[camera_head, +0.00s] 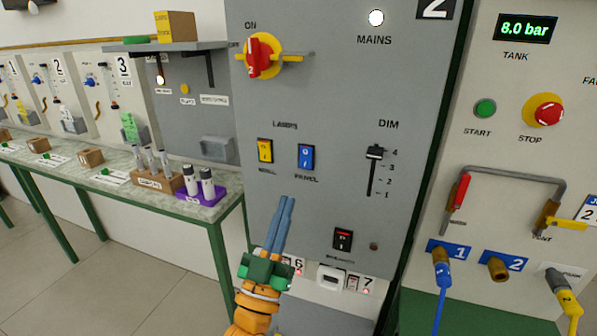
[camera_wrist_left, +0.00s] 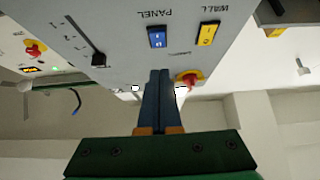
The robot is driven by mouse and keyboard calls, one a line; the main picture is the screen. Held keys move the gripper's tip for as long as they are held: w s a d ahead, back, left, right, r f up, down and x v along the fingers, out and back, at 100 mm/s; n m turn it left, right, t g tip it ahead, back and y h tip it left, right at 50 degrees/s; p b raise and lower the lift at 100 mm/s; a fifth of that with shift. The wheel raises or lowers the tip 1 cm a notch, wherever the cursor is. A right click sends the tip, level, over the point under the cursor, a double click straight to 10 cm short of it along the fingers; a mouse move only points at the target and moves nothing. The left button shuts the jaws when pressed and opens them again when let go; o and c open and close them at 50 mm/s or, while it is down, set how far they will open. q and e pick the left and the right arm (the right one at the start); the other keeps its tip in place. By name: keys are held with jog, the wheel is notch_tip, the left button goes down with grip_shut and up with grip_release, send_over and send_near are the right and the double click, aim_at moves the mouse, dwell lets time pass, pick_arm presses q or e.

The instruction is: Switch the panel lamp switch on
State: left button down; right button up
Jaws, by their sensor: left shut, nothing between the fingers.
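The panel lamp switch (camera_head: 305,157) is a small blue rocker marked PANEL on the grey cabinet, under the word LAMPS. It also shows in the left wrist view (camera_wrist_left: 156,37), where the lettering is upside down. My left gripper (camera_head: 287,201) has its blue fingers together and empty, pointing up toward the panel. The fingertips are below and a little left of the switch in the head view. In the left wrist view the fingertips (camera_wrist_left: 159,72) look apart from it. I cannot tell which way the rocker is pressed. My right gripper is not in view.
A yellow WALL switch (camera_head: 265,150) is just left of the blue one. A red rotary MAINS handle (camera_head: 263,57) sits above. The panel between fingertips and switch is clear.

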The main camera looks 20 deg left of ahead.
aim_at(305, 160)
pick_arm(q)
jog(key=w+r, duration=0.1)
jog(key=w, duration=0.1)
jog(key=w+p, duration=0.1)
jog(key=w, duration=0.1)
jog(key=w+r, duration=0.1)
jog(key=w, duration=0.1)
jog(key=shift+w+d+r, duration=0.15)
jog(key=shift+w+r, duration=0.15)
jog(key=shift+w, duration=0.05)
jog(key=shift+w+f, duration=0.15)
jog(key=shift+w, duration=0.3)
jog(key=shift+s, duration=0.1)
